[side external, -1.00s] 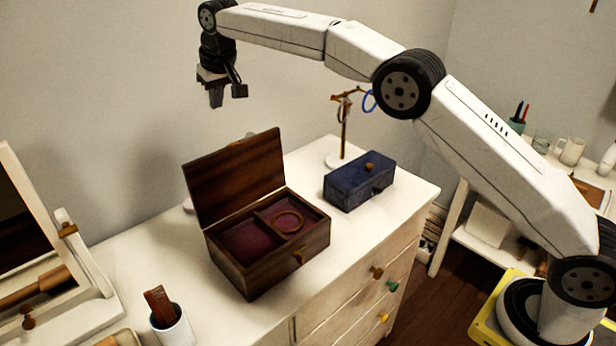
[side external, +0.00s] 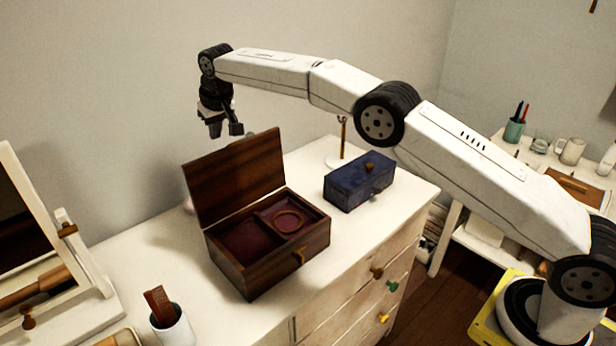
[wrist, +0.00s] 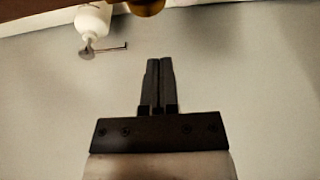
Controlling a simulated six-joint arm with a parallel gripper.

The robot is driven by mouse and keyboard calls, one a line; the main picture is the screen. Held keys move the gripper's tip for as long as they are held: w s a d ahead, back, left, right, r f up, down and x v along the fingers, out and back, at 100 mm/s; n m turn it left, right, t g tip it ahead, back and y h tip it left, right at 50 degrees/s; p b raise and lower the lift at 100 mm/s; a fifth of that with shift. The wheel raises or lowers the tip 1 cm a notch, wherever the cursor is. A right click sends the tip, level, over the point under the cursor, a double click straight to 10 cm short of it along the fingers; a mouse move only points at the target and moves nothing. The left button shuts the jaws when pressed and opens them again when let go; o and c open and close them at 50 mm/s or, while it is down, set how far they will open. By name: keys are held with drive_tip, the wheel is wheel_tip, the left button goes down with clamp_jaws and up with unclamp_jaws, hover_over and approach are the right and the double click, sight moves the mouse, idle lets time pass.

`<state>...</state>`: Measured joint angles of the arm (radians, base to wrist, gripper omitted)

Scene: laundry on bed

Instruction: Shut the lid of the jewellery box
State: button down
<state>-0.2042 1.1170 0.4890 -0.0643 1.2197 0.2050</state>
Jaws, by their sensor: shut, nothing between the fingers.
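The dark wooden jewellery box (side external: 268,262) stands on the white dresser. Its lid (side external: 236,178) is open and tilted up at the back. Inside are dark red compartments, and a ring-shaped item (side external: 289,221) lies in the right one. A small brass clasp (side external: 300,258) sits on the front. My gripper (side external: 226,135) is above and behind the raised lid, near the wall, pointing down, apart from the lid. In the wrist view its fingers (wrist: 159,75) are together and hold nothing. The box is not recognisable in the wrist view.
A blue box (side external: 358,182) with a knob stands right of the jewellery box. A jewellery stand (side external: 343,140) is behind it, partly hidden by my arm. A mirror (side external: 30,230) and a cup (side external: 172,328) are at left. A white bottle (wrist: 92,20) shows in the wrist view.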

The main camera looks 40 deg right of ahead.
drive_tip(key=shift+f, duration=0.45)
drive_tip(key=shift+s, duration=0.2)
drive_tip(key=shift+s, duration=1.6)
